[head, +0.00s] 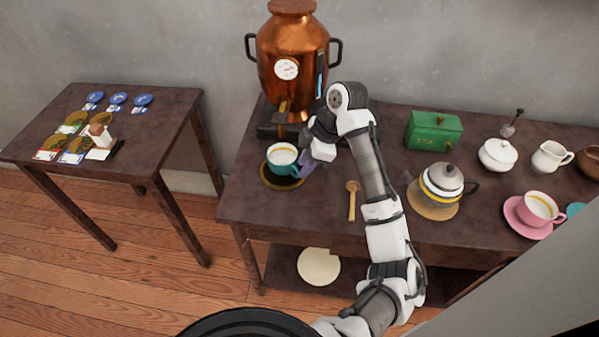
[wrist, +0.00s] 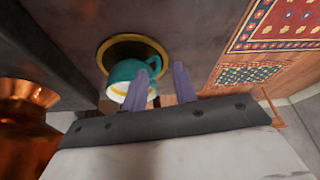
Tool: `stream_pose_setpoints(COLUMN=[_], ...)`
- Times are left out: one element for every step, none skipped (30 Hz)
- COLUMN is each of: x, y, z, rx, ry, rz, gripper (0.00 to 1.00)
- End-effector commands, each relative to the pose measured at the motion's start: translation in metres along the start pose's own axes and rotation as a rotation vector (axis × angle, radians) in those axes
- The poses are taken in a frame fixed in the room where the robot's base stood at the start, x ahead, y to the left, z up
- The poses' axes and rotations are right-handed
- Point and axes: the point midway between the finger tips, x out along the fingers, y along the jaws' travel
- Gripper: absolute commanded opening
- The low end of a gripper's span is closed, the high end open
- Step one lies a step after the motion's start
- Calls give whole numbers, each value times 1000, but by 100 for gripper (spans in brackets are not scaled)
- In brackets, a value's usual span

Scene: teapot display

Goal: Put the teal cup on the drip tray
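The teal cup (head: 283,158), white inside with a yellow band, stands upright on the dark round drip tray with a gold rim (head: 268,180), below the urn's tap. In the wrist view the cup (wrist: 122,73) overlaps the tray (wrist: 104,48), with its base within the rim. My gripper (head: 306,166) is at the cup's right side, by the handle. In the wrist view its two purple fingers (wrist: 162,82) are apart, one in front of the cup and handle edge, the other clear of the cup. Contact with the handle cannot be told.
A copper urn (head: 293,55) stands behind the cup. A wooden spoon (head: 352,200), a glass teapot (head: 441,184), a green tea box (head: 434,131) and a pink cup (head: 539,208) are to the right. A side table (head: 150,105) holds cards and tokens at left.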

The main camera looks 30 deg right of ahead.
Motion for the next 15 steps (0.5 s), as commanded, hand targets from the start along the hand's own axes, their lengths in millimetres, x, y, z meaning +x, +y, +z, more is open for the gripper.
stream_pose_setpoints(x=[-12, -18, -26, -31, -36, -42, -47, -51, -56, -58, -61, -64, -66, -67, -69], y=[1, 1, 1, 1, 1, 1, 0, 0, 0, 0, 0, 0, 0, 0, 0], z=[1, 1, 1, 1, 1, 1, 1, 1, 1, 1, 1, 0, 0, 0, 0], rx=[0, 1, 0, 0, 1, 2, 2, 2, 1, 1, 0, 0, 0, 0, 0], ry=[-5, -5, -5, -4, -5, -4, -4, -3, -3, -2, -1, -2, -2, -1, 0], rz=[4, 4, 3, 3, 3, 2, 2, 2, 2, 1, 1, 1, 1, 0, 0], gripper=[28, 28, 28, 28, 28, 28, 28, 28, 28, 28, 28, 28, 28, 28, 28])
